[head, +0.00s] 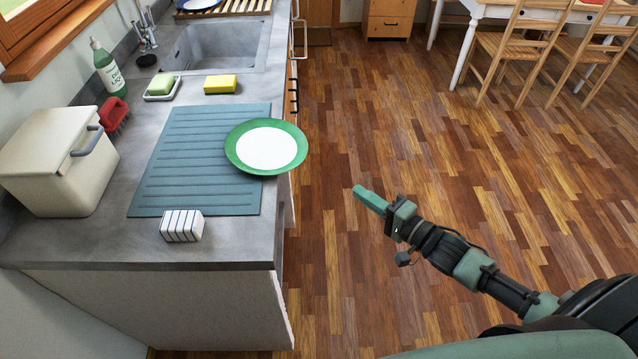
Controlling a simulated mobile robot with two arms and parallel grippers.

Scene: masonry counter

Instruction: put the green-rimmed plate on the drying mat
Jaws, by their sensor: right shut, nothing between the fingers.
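The green-rimmed plate (266,147) has a white middle and a wide green rim. It lies flat at the right side of the blue-grey ribbed drying mat (190,155), partly over the mat. Its right part reaches past the mat and over the counter's edge. My right gripper (361,193) is shut and empty, out over the floor to the right of the plate and apart from it. My left gripper is not in view.
A striped block (181,226) stands at the mat's near edge. A cream bin (60,160), red brush (114,115), soap bottle (107,70), green sponge (161,85) and yellow sponge (220,84) stand around the mat. The sink (222,45) is behind.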

